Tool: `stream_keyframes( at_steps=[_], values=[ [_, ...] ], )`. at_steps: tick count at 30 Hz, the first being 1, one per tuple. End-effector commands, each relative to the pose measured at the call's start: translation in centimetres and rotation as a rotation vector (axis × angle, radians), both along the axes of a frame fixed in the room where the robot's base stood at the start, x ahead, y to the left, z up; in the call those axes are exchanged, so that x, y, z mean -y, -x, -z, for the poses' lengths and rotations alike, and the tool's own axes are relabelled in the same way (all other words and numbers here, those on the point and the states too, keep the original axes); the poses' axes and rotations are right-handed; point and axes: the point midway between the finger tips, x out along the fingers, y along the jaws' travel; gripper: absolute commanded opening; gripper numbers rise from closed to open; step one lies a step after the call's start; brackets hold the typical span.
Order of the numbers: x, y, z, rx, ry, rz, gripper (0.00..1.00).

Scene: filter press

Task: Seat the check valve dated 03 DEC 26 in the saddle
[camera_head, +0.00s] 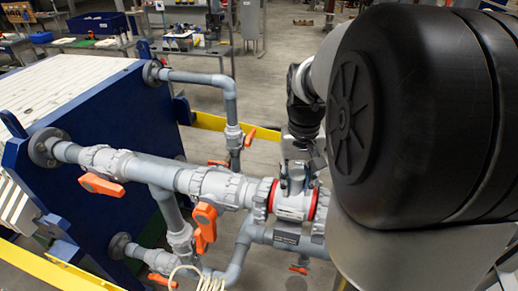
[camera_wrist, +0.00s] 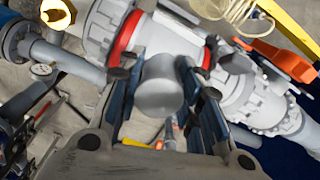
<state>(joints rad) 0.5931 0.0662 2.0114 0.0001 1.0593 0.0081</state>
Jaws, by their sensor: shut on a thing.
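A check valve (camera_head: 292,203), white-grey with a red ring at each end, lies in line with the large grey pipe (camera_head: 165,172) in the head view. In the wrist view its white body (camera_wrist: 165,40) shows between the red rings, and its round grey neck (camera_wrist: 160,88) stands between my fingers. My gripper (camera_head: 295,165) is above the valve, shut on this neck; both fingers flank it in the wrist view (camera_wrist: 163,105). A pale label shows on the valve's side, but its date is too small to read. The saddle is hidden under the valve, so I cannot tell whether the valve rests in it.
Orange-handled valves (camera_head: 204,217) and grey pipes stand close to the left of my gripper. A blue press frame (camera_head: 105,120) is farther left. A yellow rail (camera_head: 60,272) crosses the lower left. My dark arm covers the right side of the head view.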

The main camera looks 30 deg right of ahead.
Motion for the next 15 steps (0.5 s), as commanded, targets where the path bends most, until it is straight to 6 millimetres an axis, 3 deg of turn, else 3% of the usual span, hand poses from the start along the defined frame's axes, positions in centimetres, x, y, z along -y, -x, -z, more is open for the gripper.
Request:
stream_keyframes(
  at_steps=[4, 14, 15],
  values=[
    [0.03, -0.04, 1.06, 0.002, 0.001, 0.0, 0.06],
    [0.03, -0.04, 1.15, 0.002, 0.001, 0.0, 0.06],
    [0.03, -0.04, 1.15, 0.002, 0.001, 0.0, 0.35]
  ],
)
